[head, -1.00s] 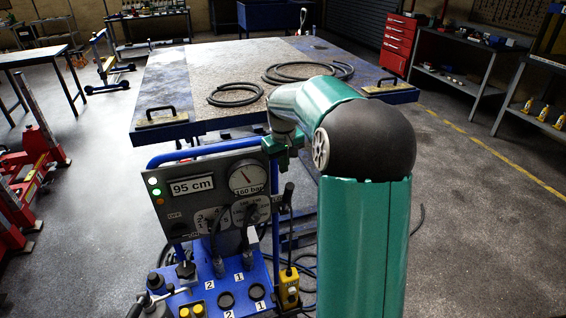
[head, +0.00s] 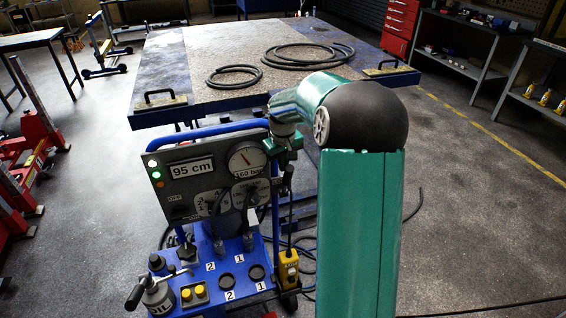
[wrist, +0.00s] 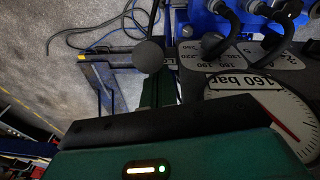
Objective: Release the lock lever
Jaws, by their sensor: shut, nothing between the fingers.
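The control panel (head: 210,185) stands in front of the lift table, with a display reading 95 cm and a gauge (head: 246,160) marked 160 bar. A dark upright lever (head: 288,178) shows at the panel's right edge; I cannot tell for certain whether it is the lock lever. My gripper (head: 283,143) is small and partly hidden at the panel's upper right corner. In the wrist view my shut, empty gripper (wrist: 158,90) shows beside the gauge, close to a round dark knob (wrist: 149,57). I cannot tell whether they touch.
The blue console (head: 215,265) below carries yellow buttons (head: 193,292), sockets and a black-handled lever (head: 137,292). A yellow box (head: 289,268) hangs at its right. The lift table (head: 200,110) bears two coiled hoses. Floor to the right is open.

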